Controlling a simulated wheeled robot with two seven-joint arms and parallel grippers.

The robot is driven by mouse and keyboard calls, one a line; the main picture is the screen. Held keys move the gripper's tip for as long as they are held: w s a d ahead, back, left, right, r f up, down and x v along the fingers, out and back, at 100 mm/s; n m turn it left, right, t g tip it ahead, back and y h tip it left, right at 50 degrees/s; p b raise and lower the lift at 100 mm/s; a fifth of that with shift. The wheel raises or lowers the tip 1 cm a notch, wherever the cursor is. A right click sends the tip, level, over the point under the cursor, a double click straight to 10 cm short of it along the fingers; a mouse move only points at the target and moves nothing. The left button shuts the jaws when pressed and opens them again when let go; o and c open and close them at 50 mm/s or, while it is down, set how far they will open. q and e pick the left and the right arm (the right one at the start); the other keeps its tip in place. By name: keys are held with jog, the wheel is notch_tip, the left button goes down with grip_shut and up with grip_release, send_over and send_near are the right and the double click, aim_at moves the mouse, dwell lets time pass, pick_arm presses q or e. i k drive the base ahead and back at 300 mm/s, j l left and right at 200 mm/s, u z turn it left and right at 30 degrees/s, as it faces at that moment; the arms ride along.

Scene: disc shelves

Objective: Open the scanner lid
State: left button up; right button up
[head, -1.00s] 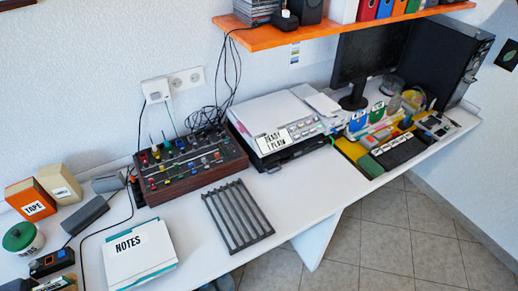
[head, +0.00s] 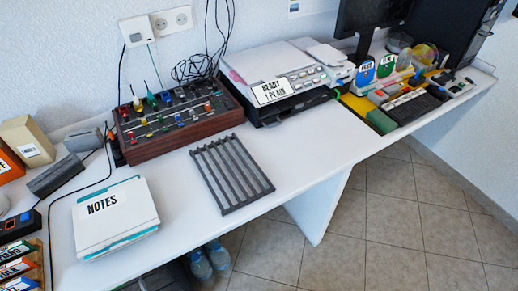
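The scanner (head: 284,78) stands on the white desk near the wall, right of the mixer box. Its pale flat lid (head: 262,62) is down. A label reading "READY 1 PLAIN" (head: 271,91) and grey buttons show on its front, above a dark lower part. Neither of my grippers is in the head view.
A wooden-sided mixer (head: 178,120) with colored knobs stands left of the scanner. A grey slatted rack (head: 231,173) lies in front. A white "NOTES" box (head: 115,216) is at left. Bare desk (head: 320,150) lies before the scanner. A black keyboard (head: 412,107) is at right.

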aim_at(264, 63)
jog(key=l+u, duration=0.25)
jog(key=u, duration=0.15)
jog(key=l+u, duration=0.55)
jog(key=l, duration=0.35)
jog(key=k+l+u, duration=0.1)
jog(key=l, duration=0.35)
jog(key=k+l+u, duration=0.15)
jog(key=l, duration=0.35)
jog(key=k+l, duration=0.1)
jog(key=l, duration=0.3)
jog(key=k+l, duration=0.15)
jog(key=l, duration=0.2)
